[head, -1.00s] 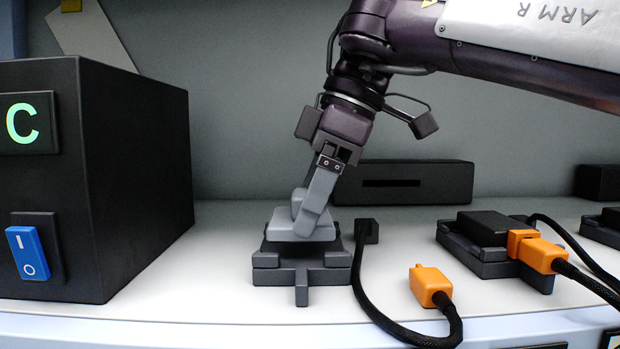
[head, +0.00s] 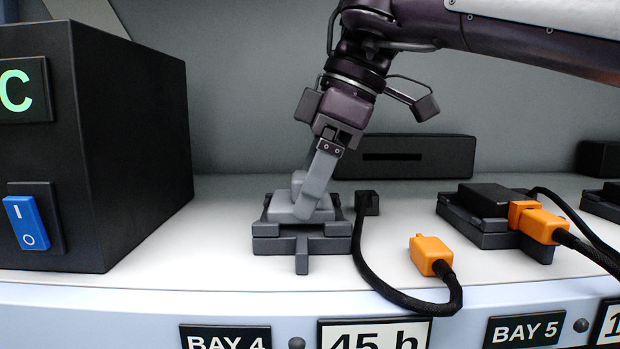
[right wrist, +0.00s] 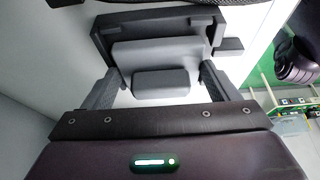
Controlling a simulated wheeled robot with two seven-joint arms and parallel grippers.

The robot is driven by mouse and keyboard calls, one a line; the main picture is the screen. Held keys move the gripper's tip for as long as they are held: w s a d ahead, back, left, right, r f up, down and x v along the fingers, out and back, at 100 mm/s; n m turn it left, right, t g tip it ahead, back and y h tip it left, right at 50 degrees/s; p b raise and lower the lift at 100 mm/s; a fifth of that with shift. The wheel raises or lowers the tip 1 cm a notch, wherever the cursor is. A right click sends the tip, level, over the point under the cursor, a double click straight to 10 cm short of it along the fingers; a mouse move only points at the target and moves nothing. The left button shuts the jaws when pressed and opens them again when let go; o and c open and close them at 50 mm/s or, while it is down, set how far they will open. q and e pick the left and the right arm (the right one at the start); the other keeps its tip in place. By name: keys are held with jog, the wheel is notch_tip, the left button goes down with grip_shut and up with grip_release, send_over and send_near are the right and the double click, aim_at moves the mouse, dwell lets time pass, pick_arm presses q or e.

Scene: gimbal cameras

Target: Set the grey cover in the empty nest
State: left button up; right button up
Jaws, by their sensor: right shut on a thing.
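The grey cover (head: 290,208) has a raised block on top and sits at the dark grey nest (head: 272,246) above the BAY 4 label. My right gripper (head: 312,208) is shut on the cover and reaches down from above, tilted. In the right wrist view the cover (right wrist: 160,84) is between the two fingers, with the nest (right wrist: 120,22) frame beyond it. The head view shows the cover low at the nest, but I cannot tell whether it is fully seated. My left gripper is not in view.
A black box with a blue switch (head: 26,222) stands at left. A loose orange plug (head: 430,254) on a black cable lies right of the nest. Another nest (head: 480,236) at BAY 5 holds a black cover and a connected orange plug. A low black box (head: 415,157) stands behind.

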jog(key=shift+f, duration=0.25)
